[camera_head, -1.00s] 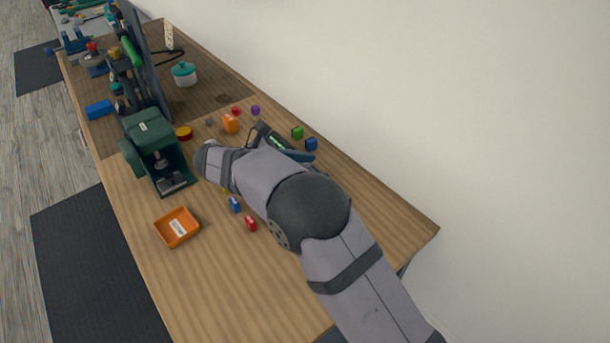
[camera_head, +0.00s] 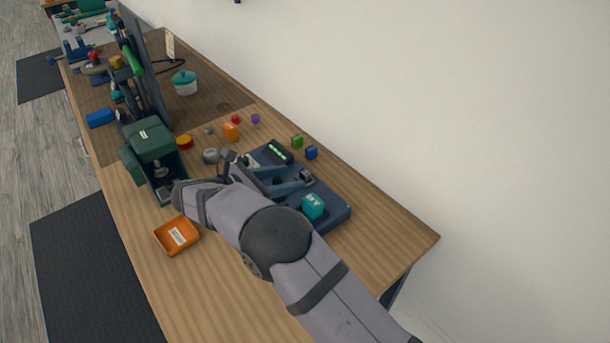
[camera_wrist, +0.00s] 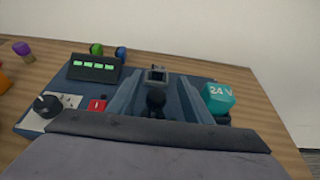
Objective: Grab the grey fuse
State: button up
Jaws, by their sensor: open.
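A small grey piece (camera_head: 208,130), which may be the grey fuse, lies on the bench left of the orange block in the head view. It is too small to make out surely. A larger grey round thing (camera_head: 210,155) sits nearer to my arm. My gripper (camera_head: 230,160) is beside this round thing, at the left end of the dark blue device (camera_head: 340,212); it is open and no held thing shows. No grey fuse can be made out there.
Small orange (camera_head: 231,131), red (camera_head: 235,119), purple (camera_head: 255,118), green (camera_head: 297,140) and blue (camera_head: 311,152) pieces lie near the device. A green machine (camera_head: 150,140) and an orange tray (camera_head: 177,236) stand left. Bare bench lies in front.

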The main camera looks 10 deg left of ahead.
aim_at(302, 173)
jog(key=p+x, duration=0.2)
jog(key=x, duration=0.2)
jog(key=shift+w+r, duration=0.15)
jog(key=shift+r, duration=0.05)
jog(key=shift+w+d+f, duration=0.25)
jog(key=shift+w+f, duration=0.05)
jog(key=shift+w, duration=0.05)
jog(key=c, duration=1.1)
